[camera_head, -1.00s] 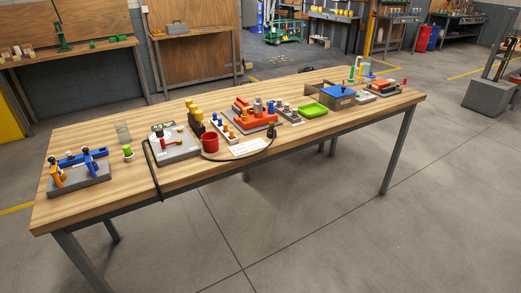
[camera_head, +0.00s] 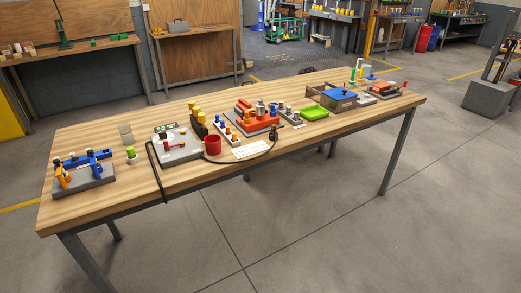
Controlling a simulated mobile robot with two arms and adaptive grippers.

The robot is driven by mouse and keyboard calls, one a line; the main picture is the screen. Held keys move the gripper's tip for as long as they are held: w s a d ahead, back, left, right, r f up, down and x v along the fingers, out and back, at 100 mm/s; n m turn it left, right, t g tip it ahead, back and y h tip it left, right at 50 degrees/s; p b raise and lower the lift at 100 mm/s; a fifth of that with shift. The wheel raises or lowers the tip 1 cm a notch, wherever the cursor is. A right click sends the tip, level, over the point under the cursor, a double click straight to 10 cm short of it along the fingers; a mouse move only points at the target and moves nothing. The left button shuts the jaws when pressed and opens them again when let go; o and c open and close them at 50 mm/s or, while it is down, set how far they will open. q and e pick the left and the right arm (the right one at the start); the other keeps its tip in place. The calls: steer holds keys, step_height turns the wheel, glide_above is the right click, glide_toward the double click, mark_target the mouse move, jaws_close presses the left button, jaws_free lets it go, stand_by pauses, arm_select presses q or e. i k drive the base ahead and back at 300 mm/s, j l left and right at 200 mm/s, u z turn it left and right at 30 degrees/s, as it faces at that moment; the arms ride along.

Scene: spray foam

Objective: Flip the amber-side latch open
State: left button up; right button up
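A latch fixture with a grey base (camera_head: 88,184) sits at the left end of the long wooden table (camera_head: 150,193). An amber latch (camera_head: 63,179) with a dark knob stands on the left of the base. A blue latch (camera_head: 94,164), also with a dark knob, stands to its right. A blue bar (camera_head: 74,161) runs along the back of the fixture. The latches are too small to tell whether either is open. Neither of my grippers is in view.
A green-topped item (camera_head: 131,154) and a grey unit (camera_head: 178,148) with a black cable hanging over the front edge stand right of the fixture. A red cup (camera_head: 212,145), a green tray (camera_head: 314,112) and a blue-topped box (camera_head: 340,94) stand farther right. The floor in front is clear.

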mark_target(60, 167)
steer(key=i+j+u, duration=0.35)
steer(key=j, duration=0.3)
steer(key=i+j+u, duration=0.3)
steer(key=i+j, duration=0.15)
steer(key=i, duration=0.2)
steer(key=i+j+u, duration=0.35)
steer(key=i, duration=0.2)
